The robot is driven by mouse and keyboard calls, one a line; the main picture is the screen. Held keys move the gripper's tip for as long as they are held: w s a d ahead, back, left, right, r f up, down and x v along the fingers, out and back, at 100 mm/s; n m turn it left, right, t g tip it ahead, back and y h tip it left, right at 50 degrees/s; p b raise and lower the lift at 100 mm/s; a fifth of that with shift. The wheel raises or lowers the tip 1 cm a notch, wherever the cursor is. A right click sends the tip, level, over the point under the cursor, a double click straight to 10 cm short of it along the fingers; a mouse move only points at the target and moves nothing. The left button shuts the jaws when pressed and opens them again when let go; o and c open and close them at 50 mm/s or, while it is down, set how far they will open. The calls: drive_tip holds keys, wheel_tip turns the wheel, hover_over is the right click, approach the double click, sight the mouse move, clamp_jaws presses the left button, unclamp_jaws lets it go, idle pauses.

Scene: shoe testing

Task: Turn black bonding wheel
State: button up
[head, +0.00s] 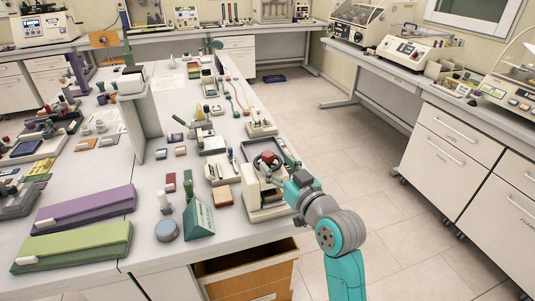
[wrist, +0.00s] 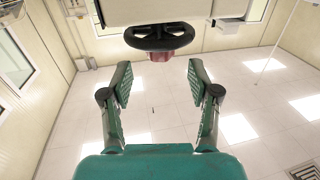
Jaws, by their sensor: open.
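The black bonding wheel (wrist: 159,37) is a dark ring with spokes at the top middle of the wrist view, against a pale machine body (wrist: 160,11). My gripper (wrist: 158,75) is open and empty. Its two green fingers point toward the wheel, one to each side of its middle, with a visible gap before it. In the head view my gripper (head: 296,187) is at the right edge of the bench, beside the cream machine (head: 251,190). A round red and dark part (head: 267,160) shows on that machine; my gripper and the machine partly hide what lies between them.
A red part (wrist: 162,56) shows just beyond the wheel. A green wedge-shaped block (head: 199,220) stands left of the machine on the bench. An open wooden drawer (head: 245,272) juts out below. The tiled floor (head: 325,135) to the right is clear.

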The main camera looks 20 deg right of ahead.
sight(271, 158)
drive_tip(key=shift+w+a, duration=0.2)
drive_tip(key=shift+w, duration=0.7)
drive_tip(key=shift+w+a, duration=0.15)
drive_tip(key=shift+w, duration=0.75)
drive_tip(key=shift+w+a, duration=0.2)
drive_tip(key=shift+w, duration=0.7)
clamp_jaws()
